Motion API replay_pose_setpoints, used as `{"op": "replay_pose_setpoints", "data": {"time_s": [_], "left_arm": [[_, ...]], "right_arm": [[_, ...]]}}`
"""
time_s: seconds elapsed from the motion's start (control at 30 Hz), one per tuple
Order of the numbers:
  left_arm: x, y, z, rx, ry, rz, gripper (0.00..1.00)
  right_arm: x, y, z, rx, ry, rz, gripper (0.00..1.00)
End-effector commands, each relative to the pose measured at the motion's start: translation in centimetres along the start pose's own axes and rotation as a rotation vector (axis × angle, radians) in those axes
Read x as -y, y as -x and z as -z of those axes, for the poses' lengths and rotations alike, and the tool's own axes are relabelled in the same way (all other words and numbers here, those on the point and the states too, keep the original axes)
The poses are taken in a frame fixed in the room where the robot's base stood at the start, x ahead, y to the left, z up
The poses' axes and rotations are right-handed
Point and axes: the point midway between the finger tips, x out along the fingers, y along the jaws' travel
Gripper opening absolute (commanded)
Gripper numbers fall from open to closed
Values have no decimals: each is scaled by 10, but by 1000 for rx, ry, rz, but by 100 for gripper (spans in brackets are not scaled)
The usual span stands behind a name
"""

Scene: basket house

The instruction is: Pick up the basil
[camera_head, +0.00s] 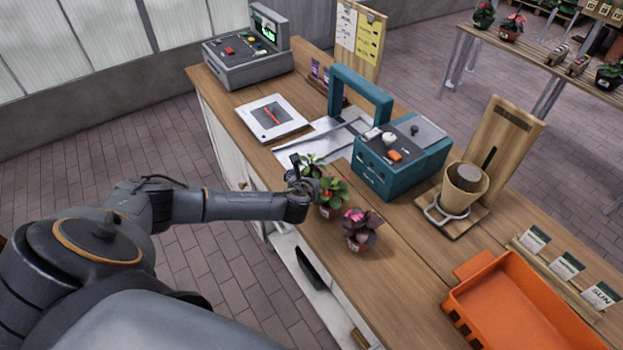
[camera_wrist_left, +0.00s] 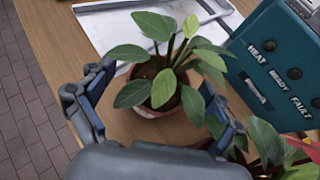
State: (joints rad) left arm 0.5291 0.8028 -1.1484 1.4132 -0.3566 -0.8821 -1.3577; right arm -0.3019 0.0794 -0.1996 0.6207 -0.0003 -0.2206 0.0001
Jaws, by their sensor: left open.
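The basil, a leafy green plant in a brown pot (camera_wrist_left: 158,95), stands on the wooden counter in the left wrist view. In the head view its leaves (camera_head: 312,166) show just behind my left gripper (camera_head: 302,184), and its pot is mostly hidden. My left gripper is open. In the wrist view its two fingers (camera_wrist_left: 158,108) stand on either side of the pot, with leaves reaching over the right finger. I cannot tell whether either finger touches the pot. My right gripper is not in view.
A green plant with red fruit (camera_head: 332,194) and a pink-leaved plant (camera_head: 360,228) stand close by. A teal machine (camera_head: 400,165) is behind them. A white tablet (camera_head: 271,118), a wooden stand with a cup (camera_head: 465,187) and an orange tray (camera_head: 515,310) are also on the counter.

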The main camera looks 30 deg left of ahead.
Motion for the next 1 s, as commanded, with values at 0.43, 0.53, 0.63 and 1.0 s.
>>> {"op": "replay_pose_setpoints", "data": {"time_s": [0.43,0.53,0.63,1.0], "left_arm": [[0,-4,0,0,0,1,65],[0,-4,0,0,0,0,45],[0,-4,0,0,0,0,27],[0,-2,-4,3,1,1,26]], "right_arm": [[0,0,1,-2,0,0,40],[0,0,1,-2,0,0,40],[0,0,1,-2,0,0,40],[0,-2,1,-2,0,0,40]]}}
